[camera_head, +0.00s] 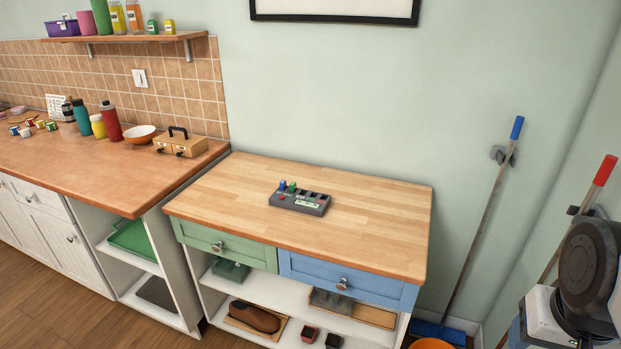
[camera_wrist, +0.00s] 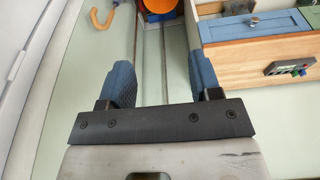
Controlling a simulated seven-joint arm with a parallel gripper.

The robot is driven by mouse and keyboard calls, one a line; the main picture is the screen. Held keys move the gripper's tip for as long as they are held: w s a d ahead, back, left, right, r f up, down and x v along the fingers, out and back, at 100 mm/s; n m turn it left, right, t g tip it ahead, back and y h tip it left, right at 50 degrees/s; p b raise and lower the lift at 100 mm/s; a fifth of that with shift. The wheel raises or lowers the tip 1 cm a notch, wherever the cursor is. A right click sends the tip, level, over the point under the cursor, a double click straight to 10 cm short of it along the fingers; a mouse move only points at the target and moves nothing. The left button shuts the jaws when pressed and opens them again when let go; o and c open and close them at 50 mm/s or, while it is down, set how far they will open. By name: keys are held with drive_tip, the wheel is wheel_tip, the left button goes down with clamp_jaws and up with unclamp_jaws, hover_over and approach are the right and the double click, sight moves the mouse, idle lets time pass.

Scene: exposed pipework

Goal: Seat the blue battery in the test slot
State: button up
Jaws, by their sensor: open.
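A dark grey tester block (camera_head: 300,201) lies on the light wooden worktop, with dark slots along its top and a pale panel on its front. A small blue cylinder (camera_head: 283,185), likely the blue battery, stands upright at its left back end. A green cylinder (camera_head: 292,187) stands beside it. Which slot is the test slot I cannot tell. The tester also shows at the right edge of the wrist view (camera_wrist: 290,67). My gripper (camera_wrist: 160,72) is open and empty, with blue finger pads wide apart, away from the tester.
The worktop (camera_head: 380,210) is clear around the tester. Below it are a green drawer (camera_head: 225,246), a blue drawer (camera_head: 345,282) and open shelves with objects. A blue-handled broom (camera_head: 485,225) leans at the right wall. An orange counter (camera_head: 90,170) stands left.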

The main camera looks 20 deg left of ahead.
drive_tip(key=w+a+r+n, duration=0.1)
drive_tip(key=w+a+r, duration=0.15)
drive_tip(key=w, duration=0.35)
drive_tip(key=w+a+r+n, duration=0.1)
drive_tip(key=w+r+n, duration=0.15)
drive_tip(key=w, duration=0.25)
drive_tip(key=w+a+r+n+g, duration=0.1)
drive_tip(key=w+a+n, duration=0.1)
drive_tip(key=w+a, duration=0.6)
drive_tip(key=w+a+r+n, duration=0.2)
drive_tip(key=w+a, duration=0.2)
drive_tip(key=w, duration=0.7)
drive_tip(key=n+g, duration=0.2)
drive_tip(key=n, duration=0.8)
hover_over(282, 181)
drive_tip(key=d, duration=0.1)
wheel_tip(282, 181, down, 22)
drive_tip(key=shift+s, duration=0.1)
drive_tip(key=shift+a+f+n, duration=0.35)
drive_tip(key=shift+a, duration=0.05)
